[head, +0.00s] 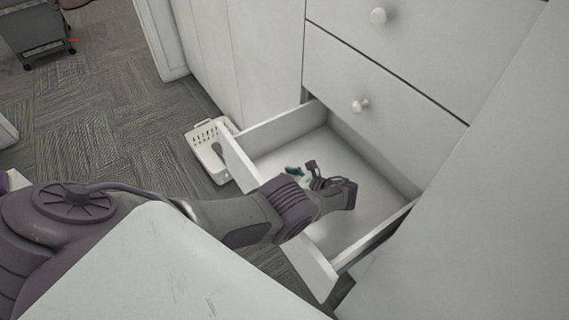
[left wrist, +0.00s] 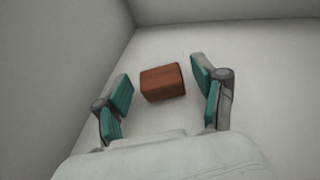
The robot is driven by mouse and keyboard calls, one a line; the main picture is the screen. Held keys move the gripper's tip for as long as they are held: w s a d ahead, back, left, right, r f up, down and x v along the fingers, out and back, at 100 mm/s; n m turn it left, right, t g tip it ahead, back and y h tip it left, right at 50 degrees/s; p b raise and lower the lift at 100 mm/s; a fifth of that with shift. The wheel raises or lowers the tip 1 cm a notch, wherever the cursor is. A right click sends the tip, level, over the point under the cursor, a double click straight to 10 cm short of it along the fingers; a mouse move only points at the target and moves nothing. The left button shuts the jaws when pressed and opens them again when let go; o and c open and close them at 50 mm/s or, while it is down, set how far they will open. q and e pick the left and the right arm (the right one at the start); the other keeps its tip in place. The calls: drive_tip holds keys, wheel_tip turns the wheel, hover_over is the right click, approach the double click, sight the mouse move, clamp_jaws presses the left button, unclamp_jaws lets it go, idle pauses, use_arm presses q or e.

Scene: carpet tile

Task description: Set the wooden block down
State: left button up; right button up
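The wooden block (left wrist: 163,82) is a small red-brown box. In the left wrist view it lies on the pale floor of the open drawer (head: 345,160), between and slightly beyond my left fingertips. My left gripper (head: 306,173) reaches down into the drawer in the head view. Its teal-padded fingers are spread, with a clear gap on each side of the block, in the left wrist view (left wrist: 161,78). In the head view the block is hidden or too small to make out. My right gripper is in neither view.
The drawer's front panel (head: 278,210) stands out from the white cabinet, with closed drawers above. A white slotted basket (head: 212,152) sits on the carpet beside it. A white surface (head: 165,270) fills the near left. The drawer floor around the block looks clear.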

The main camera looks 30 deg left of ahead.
use_arm(q)
drive_tip(key=shift+r, duration=0.1)
drive_tip(key=shift+d+r, duration=0.1)
drive_tip(key=shift+r, duration=0.05)
drive_tip(key=p+v, duration=0.1)
drive_tip(key=v, duration=0.6)
drive_tip(key=shift+d, duration=0.15)
